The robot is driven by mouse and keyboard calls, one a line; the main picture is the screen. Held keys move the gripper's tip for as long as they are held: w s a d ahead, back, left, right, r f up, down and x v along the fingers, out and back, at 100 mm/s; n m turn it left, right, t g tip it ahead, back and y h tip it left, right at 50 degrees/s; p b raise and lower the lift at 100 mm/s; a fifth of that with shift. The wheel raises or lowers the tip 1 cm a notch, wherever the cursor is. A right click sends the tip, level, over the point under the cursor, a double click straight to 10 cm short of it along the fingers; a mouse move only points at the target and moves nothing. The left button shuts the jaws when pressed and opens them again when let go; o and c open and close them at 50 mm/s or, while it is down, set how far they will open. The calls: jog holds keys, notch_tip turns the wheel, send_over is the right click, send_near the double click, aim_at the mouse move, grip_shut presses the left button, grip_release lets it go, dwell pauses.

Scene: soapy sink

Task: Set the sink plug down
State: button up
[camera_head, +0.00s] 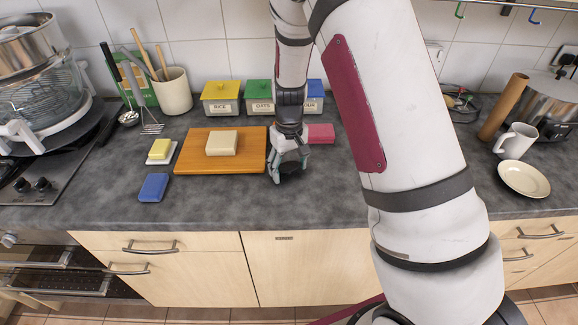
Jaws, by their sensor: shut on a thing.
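My gripper (289,172) points down over the counter, just right of the wooden board. It is shut on a dark, roundish thing between its fingers, which I take to be the sink plug (291,168). The fingers hide much of the plug. The plug is close to the grey countertop (240,205), but I cannot tell whether it touches it.
A wooden board (190,166) with a cream block (222,143) lies left of my gripper. A pink block (320,133) lies close behind it on the right. A blue sponge (153,187) and a yellow block (160,149) lie farther left. The front counter strip is clear.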

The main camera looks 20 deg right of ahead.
jog(key=shift+f, duration=0.15)
jog(key=o, duration=1.3)
jog(key=shift+c, duration=0.2)
